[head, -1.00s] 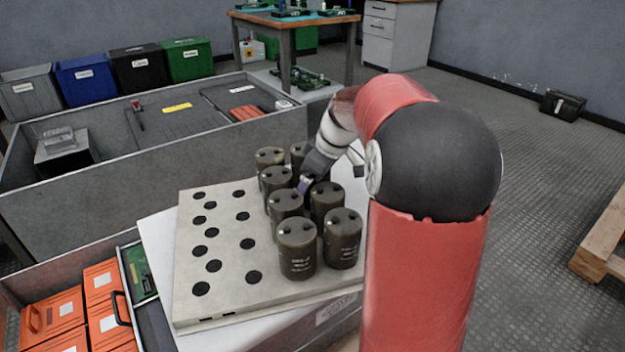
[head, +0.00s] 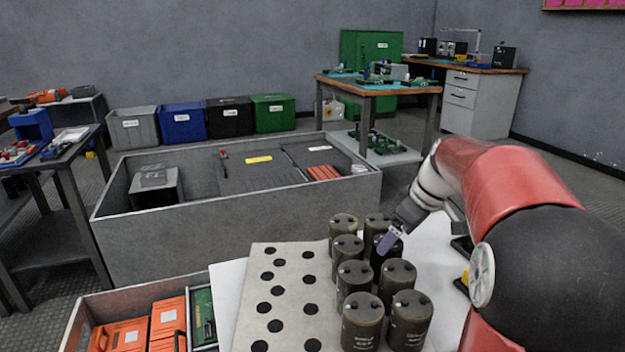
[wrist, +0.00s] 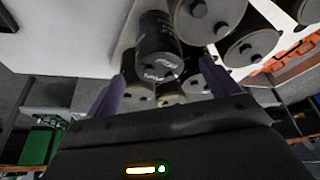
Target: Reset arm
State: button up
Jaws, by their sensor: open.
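My gripper (head: 388,243) is at the far right part of the capacitor group in the head view, close to the dark cylindrical capacitors (head: 362,318). In the wrist view its two purple fingers (wrist: 148,98) are spread apart. One capacitor (wrist: 158,45) shows just beyond and partly between the fingers, with others beside it. I cannot tell whether the fingers touch it. Several capacitors stand upright in two rows on the right side of a pale board (head: 250,290). Its left side shows black round spots. My red and black arm covers the lower right of the head view.
A grey open bin (head: 240,222) stands behind the board. An open box with orange units (head: 168,318) is at the lower left. A table with green circuit boards (head: 378,84) stands behind. Coloured bins (head: 183,122) line the wall. Floor is clear at far right.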

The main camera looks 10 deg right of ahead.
jog(key=shift+m+h, duration=0.5)
jog(key=shift+m, duration=0.4)
jog(key=s+a+r+p, duration=0.1)
jog(key=s+a+r, duration=0.1)
jog(key=s+a+r+p, duration=0.2)
jog(key=s+a, duration=0.1)
jog(key=shift+s+a+r, duration=0.15)
jog(key=shift+s+r, duration=0.15)
jog(key=shift+r, duration=0.05)
jog(key=s+a+r+m+t+h+p, duration=0.1)
jog(key=s+a+m+p, duration=0.2)
jog(key=s, duration=0.6)
jog(key=s+a+r+m+t+p, duration=0.1)
jog(key=s+a+p, duration=0.3)
jog(key=s, duration=0.5)
jog(key=shift+a+m+h, duration=0.15)
jog(key=shift+m+h, duration=0.25)
jog(key=shift+m, duration=0.5)
jog(key=shift+s, duration=0.1)
